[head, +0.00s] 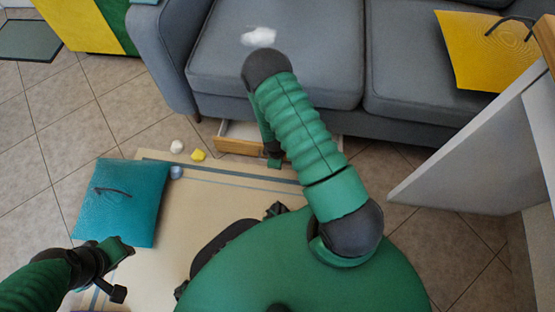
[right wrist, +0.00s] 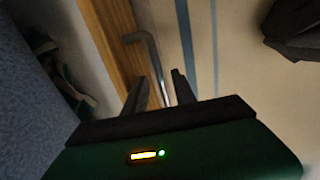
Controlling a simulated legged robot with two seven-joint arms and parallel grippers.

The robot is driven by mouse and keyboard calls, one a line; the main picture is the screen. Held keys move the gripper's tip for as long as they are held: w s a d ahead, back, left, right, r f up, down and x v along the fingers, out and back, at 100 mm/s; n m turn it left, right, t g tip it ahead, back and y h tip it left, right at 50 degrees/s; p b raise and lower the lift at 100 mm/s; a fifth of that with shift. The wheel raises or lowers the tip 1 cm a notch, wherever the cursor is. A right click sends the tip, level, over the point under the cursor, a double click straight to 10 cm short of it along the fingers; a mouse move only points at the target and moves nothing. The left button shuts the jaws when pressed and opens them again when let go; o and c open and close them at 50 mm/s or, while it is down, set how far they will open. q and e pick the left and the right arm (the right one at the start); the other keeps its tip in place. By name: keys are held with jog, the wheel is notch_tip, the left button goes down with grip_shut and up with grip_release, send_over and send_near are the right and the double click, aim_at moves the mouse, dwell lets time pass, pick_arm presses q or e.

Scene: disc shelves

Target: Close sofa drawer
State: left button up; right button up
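The drawer (head: 238,146) with a wooden front sticks out from under the grey sofa (head: 270,70). In the right wrist view its wooden front (right wrist: 112,40) has a metal bar handle (right wrist: 154,62). My right gripper (right wrist: 160,88) is at the handle, with its two fingers apart and the bar running between them; I cannot tell whether they touch it. In the head view my right gripper (head: 274,160) is mostly hidden behind my right arm, at the drawer front. My left gripper (head: 122,272) is open and empty at lower left, beside the teal cushion.
A teal cushion (head: 118,202) lies on the beige rug (head: 210,200). White, yellow and blue small objects (head: 198,155) lie near the drawer. A white panel (head: 450,160) stands at right. A yellow cushion (head: 490,48) and a white item (head: 259,36) are on the sofa.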

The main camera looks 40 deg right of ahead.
grip_shut()
dwell(1.3)
